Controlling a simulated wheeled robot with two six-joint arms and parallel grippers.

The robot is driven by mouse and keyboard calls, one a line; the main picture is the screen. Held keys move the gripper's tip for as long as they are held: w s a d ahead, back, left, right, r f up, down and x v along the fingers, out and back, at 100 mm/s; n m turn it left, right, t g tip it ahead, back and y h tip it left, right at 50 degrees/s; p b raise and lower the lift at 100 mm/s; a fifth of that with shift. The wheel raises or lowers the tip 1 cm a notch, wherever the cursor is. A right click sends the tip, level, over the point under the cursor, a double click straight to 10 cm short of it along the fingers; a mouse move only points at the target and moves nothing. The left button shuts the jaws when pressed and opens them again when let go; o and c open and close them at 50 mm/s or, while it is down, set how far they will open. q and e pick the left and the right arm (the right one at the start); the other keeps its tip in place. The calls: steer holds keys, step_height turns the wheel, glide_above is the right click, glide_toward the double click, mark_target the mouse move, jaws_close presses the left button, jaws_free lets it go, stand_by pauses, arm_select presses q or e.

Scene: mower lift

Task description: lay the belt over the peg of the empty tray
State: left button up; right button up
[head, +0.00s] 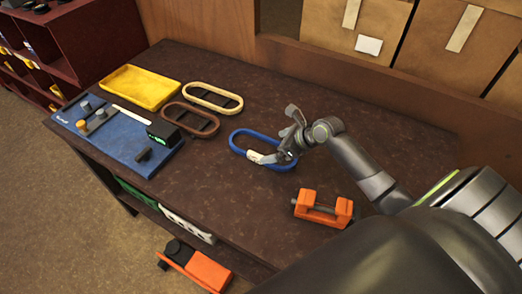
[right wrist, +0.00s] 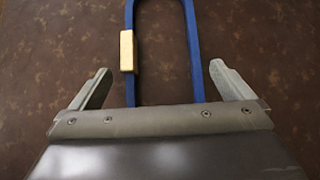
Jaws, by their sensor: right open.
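A blue loop (head: 237,136), which looks like a belt, lies on the dark table. A small pale block (head: 254,156) sits on its near side. In the right wrist view the blue loop (right wrist: 194,50) runs away from me, with the tan block (right wrist: 127,51) on its left strand. My right gripper (head: 280,134) is open over the loop's right end. Its fingers (right wrist: 158,72) stand apart on either side of both strands, holding nothing. A yellow tray (head: 140,88) lies empty at the back left; I can make out no peg in it. My left gripper is out of view.
A cream loop (head: 212,86) and a brown loop (head: 190,107), with dark pieces inside, lie left of the blue one. A blue board (head: 115,135) holds small fittings and a black box (head: 163,133). An orange tool (head: 322,209) stands near my right arm. Cartons line the back.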

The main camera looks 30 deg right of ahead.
mark_target(258, 149)
steer(key=shift+x, duration=2.4)
steer(key=shift+w+r, duration=0.15)
steer(key=c, duration=0.8)
steer(key=shift+r, duration=0.1)
step_height(258, 149, up, 10)
steer(key=s+a+r+n+g+y, duration=0.2)
steer(key=s+a+r+n, duration=0.3)
steer(key=s+a+r, duration=0.5)
steer(key=s+a+y, duration=0.1)
steer(key=s, duration=0.2)
steer(key=shift+s+a+r+g, duration=0.3)
steer(key=shift+a+r, duration=0.05)
